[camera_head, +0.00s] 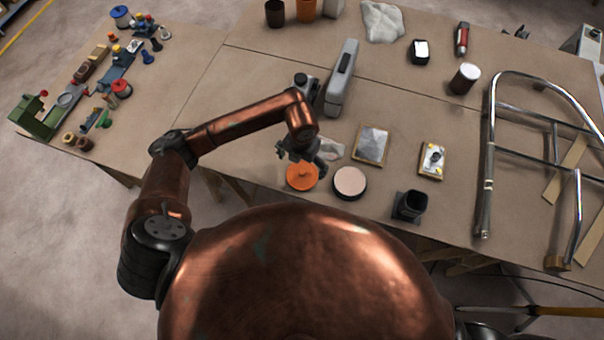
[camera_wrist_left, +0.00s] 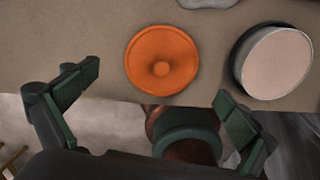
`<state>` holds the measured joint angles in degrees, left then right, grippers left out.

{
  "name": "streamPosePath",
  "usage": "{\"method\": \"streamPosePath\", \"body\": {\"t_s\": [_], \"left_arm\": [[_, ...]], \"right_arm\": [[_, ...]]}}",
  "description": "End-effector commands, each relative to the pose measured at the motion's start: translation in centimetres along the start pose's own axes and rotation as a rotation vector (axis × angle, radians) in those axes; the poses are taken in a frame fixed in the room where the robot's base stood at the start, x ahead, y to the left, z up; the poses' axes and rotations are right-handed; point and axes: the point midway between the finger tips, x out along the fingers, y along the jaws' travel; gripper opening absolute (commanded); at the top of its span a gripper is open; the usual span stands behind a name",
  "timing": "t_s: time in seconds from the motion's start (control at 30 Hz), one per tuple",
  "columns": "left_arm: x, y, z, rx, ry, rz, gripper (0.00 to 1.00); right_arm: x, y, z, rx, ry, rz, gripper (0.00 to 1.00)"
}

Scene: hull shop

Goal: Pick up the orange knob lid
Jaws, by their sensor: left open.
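The orange knob lid (camera_head: 301,178) lies flat on the table near its front edge, a round disc with a small knob in the middle. In the left wrist view the lid (camera_wrist_left: 162,60) lies ahead of and between the spread fingers, touching neither. My left gripper (camera_head: 303,156) is above the lid in the head view and partly covers its far edge. It is open and empty; both fingers of the left gripper (camera_wrist_left: 155,92) show in the wrist view. My right gripper is not in view.
A round container with a pale pink top (camera_head: 350,182) stands just right of the lid. A dark square cup (camera_head: 410,205), framed plates (camera_head: 371,145) and a bent metal tube frame (camera_head: 488,150) are further right. A grey device (camera_head: 342,78) lies behind my left gripper.

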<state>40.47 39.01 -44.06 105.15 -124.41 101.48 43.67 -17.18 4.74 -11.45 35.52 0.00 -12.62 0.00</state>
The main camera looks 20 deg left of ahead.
Motion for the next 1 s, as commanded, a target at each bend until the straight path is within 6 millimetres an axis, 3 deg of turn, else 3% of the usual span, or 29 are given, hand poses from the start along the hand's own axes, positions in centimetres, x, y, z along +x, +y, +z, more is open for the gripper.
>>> {"method": "streamPosePath", "body": {"t_s": [0.33,0.67,1.0], "left_arm": [[4.6,-0.2,0.2,0.0,0.001,-0.003,1.0],[5.2,-0.2,0.2,0.003,-0.001,-0.004,0.99],[5.2,-0.2,0.2,0.002,-0.002,-0.004,0.76]], "right_arm": [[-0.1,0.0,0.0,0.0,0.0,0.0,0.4],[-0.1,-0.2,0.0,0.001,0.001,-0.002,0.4],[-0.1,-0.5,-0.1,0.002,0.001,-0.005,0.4]]}}
